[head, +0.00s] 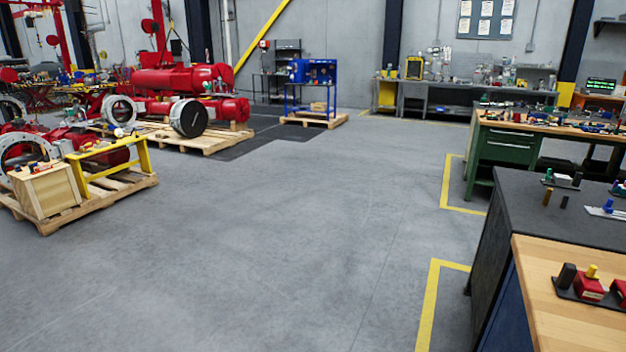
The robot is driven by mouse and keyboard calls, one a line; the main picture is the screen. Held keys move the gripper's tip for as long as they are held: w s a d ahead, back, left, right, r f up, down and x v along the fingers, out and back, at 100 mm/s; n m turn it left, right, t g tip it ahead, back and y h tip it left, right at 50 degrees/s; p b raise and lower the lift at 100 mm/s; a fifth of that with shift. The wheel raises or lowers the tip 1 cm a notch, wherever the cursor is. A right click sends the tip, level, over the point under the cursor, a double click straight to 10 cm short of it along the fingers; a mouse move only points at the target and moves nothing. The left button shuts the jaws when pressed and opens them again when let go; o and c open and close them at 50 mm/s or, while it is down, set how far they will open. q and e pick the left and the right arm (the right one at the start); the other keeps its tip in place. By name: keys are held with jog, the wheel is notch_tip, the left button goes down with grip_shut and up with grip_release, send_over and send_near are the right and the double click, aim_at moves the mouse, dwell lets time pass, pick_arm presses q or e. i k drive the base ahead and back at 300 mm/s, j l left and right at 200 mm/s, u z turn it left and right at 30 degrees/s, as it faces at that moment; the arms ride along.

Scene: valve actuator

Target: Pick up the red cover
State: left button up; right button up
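No single thing shows plainly as the red cover; several red parts are in view. Small red blocks (588,288) sit on a dark plate on the wooden bench top at the lower right, one with a yellow knob. A second red piece (621,290) is cut off by the right edge. Large red cylinders (180,80) lie on a pallet at the back left. Red housings with round flanges (20,150) stand on a pallet at the far left. Neither of my grippers is in view.
A dark-topped bench (520,205) and a wooden bench top (560,325) fill the lower right. A green workbench (500,150) stands behind them. Yellow lines (430,300) mark the floor beside the benches. The grey floor (290,220) in the middle is clear.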

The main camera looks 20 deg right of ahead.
aim_at(571, 284)
jog(key=i+z, duration=0.15)
jog(key=z, duration=0.25)
jog(key=i+j+z, duration=0.1)
jog(key=z, duration=0.35)
jog(key=i+j+z, duration=0.1)
jog(key=z, duration=0.3)
jog(key=i+j+z, duration=0.2)
jog(key=z, duration=0.25)
jog(key=i+j+z, duration=0.1)
jog(key=z, duration=0.3)
jog(key=j+z, duration=0.4)
jog(key=i+j+z, duration=0.1)
jog(key=z, duration=0.25)
jog(key=j+z, duration=0.3)
jog(key=i+j+z, duration=0.15)
jog(key=z, duration=0.2)
jog(key=j+z, duration=0.65)
jog(key=j, duration=0.2)
